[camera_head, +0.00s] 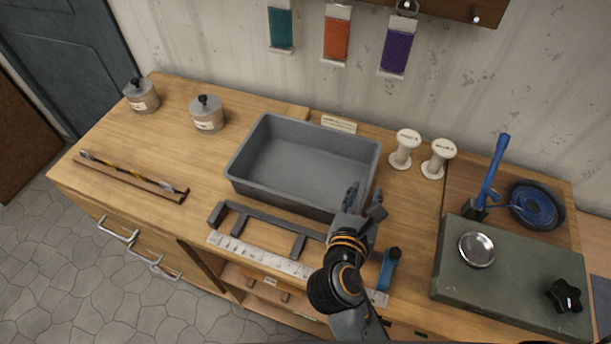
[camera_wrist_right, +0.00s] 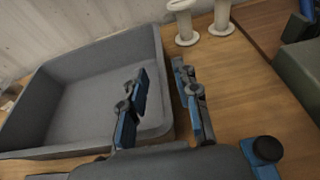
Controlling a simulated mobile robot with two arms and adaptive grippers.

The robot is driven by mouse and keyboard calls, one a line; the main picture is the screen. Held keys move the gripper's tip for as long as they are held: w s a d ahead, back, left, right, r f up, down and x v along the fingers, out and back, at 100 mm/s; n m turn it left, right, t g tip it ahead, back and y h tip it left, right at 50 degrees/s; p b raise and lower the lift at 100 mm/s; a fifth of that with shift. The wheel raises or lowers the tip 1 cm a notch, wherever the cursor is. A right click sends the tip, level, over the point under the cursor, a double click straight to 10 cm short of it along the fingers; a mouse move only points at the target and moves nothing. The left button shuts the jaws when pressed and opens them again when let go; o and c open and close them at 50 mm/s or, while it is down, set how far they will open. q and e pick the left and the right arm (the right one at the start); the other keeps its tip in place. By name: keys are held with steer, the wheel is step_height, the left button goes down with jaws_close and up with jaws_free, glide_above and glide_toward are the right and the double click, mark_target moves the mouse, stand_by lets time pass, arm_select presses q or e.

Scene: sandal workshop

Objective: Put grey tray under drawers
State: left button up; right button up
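The grey tray (camera_head: 300,190) is an empty, rectangular, deep-walled tray lying flat in the middle of the wooden workbench. My right gripper (camera_head: 365,198) is at its front right. In the right wrist view the gripper (camera_wrist_right: 160,82) is open, one finger over the inside of the tray and the other outside its right wall (camera_wrist_right: 163,75). A gap shows between the fingers and that wall; I cannot tell whether they touch it lower down. Drawers with metal handles (camera_head: 118,229) are in the bench front at lower left. The space under them is mostly hidden. My left gripper is not in view.
A dark bracket (camera_head: 265,222) and a pale ruler (camera_head: 258,254) lie before the tray. Two white spools (camera_head: 405,148) stand right of it, two lidded pots (camera_head: 206,114) left of it. A green block (camera_head: 510,275) is at right. Open shelving (camera_head: 265,285) shows below the bench top.

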mark_target(368, 182)
steer(key=b+x, duration=0.2)
steer(key=x, duration=0.1)
steer(key=shift+w+f, duration=0.25)
steer(key=shift+w, duration=0.1)
steer(key=shift+w+b, duration=0.3)
steer(key=shift+b, duration=0.05)
steer(key=shift+d, duration=0.1)
steer(key=shift+s+r, duration=0.1)
jaws_close()
